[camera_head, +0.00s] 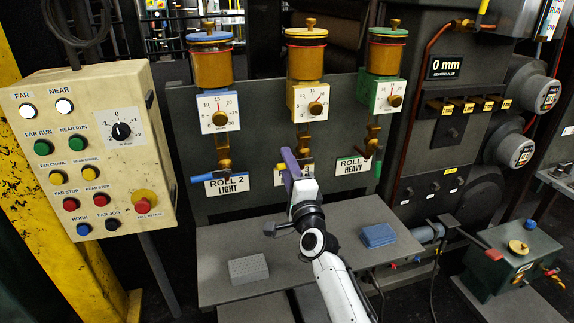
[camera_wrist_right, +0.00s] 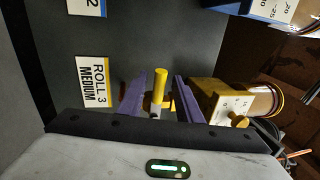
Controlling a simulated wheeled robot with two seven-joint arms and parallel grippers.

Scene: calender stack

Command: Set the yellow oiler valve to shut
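The yellow oiler (camera_head: 305,62) is the middle of three, with a yellow lid, amber reservoir and yellow dial box (camera_head: 296,103). In the head view my right gripper (camera_head: 290,160) is in front of its lower valve and hides most of it. In the right wrist view the yellow valve handle (camera_wrist_right: 160,84) lies between the two purple fingers of the gripper (camera_wrist_right: 159,78), which stand apart with visible gaps. The handle sticks out sideways, towards the picture's top; the dial box (camera_wrist_right: 218,98) is to the right. My left gripper is not in view.
The blue oiler (camera_head: 210,65) and green oiler (camera_head: 384,55) flank the yellow one. The ROLL 3 MEDIUM label (camera_wrist_right: 93,82) is beside the valve. A shelf (camera_head: 220,240) below holds a grey block (camera_head: 248,269) and a blue block (camera_head: 377,235). A button box (camera_head: 95,150) stands left.

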